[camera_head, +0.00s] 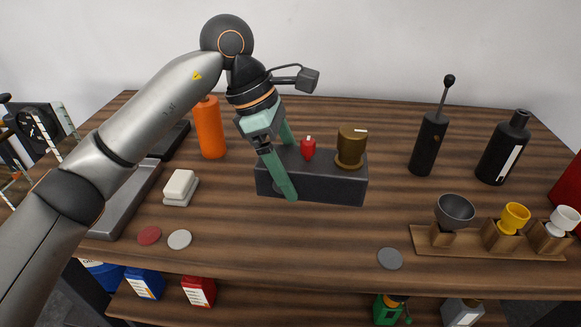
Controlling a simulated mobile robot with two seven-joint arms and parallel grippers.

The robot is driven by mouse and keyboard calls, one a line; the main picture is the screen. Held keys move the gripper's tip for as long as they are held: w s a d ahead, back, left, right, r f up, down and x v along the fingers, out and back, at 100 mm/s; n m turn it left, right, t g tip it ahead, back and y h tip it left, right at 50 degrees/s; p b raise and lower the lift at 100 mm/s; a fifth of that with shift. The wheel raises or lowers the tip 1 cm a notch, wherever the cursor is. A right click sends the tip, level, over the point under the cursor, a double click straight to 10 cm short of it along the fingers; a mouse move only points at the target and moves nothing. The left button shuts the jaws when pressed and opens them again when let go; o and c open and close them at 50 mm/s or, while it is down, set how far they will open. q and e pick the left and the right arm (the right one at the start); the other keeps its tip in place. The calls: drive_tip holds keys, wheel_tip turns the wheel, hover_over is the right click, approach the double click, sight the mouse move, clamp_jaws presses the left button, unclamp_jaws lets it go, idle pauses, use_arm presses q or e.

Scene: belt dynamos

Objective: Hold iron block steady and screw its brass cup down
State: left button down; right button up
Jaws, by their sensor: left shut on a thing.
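The iron block (325,190) is a long dark grey bar lying on the wooden table near the middle. The brass cup (351,147) stands upright at the block's right end, with a small white mark near its rim. I cannot tell how tightly it is seated. A small red part (308,149) sits on top of the block, left of the cup. My left gripper (294,178) is shut on the left part of the block, one green finger across the front face, the other behind. Nothing grips the cup. My right gripper is out of view.
An orange bottle (209,128) and a white block (180,187) stand left. A black lever-topped canister (428,143) and black bottle (503,148) stand right. A wooden rack (462,248) holds cups at front right. The table in front of the block is mostly clear.

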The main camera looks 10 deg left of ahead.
sight(291, 167)
use_arm(q)
drive_tip(key=shift+w+a+f, duration=0.1)
drive_tip(key=shift+w+f, duration=0.45)
drive_tip(key=shift+w, duration=0.15)
drive_tip(key=shift+w+f, duration=0.5)
drive_tip(key=shift+w, duration=0.2)
drive_tip(key=shift+w+a+f, duration=0.1)
drive_tip(key=shift+w+f, duration=1)
drive_tip(key=shift+w, duration=0.25)
drive_tip(key=shift+w+a+f, duration=0.15)
drive_tip(key=shift+w+f, duration=1)
drive_tip(key=shift+w, duration=0.15)
drive_tip(key=shift+w+a+f, duration=0.1)
drive_tip(key=shift+w+f, duration=1)
drive_tip(key=shift+w, duration=0.25)
drive_tip(key=shift+w+f, duration=0.8)
drive_tip(key=shift+w, duration=0.15)
drive_tip(key=shift+a, duration=0.1)
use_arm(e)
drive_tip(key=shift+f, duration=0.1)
use_arm(q)
drive_tip(key=shift+f+b, duration=0.35)
drive_tip(key=shift+f, duration=0.3)
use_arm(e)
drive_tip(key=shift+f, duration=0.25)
use_arm(q)
drive_tip(key=shift+s+a+f, duration=0.1)
drive_tip(key=shift+f, duration=0.15)
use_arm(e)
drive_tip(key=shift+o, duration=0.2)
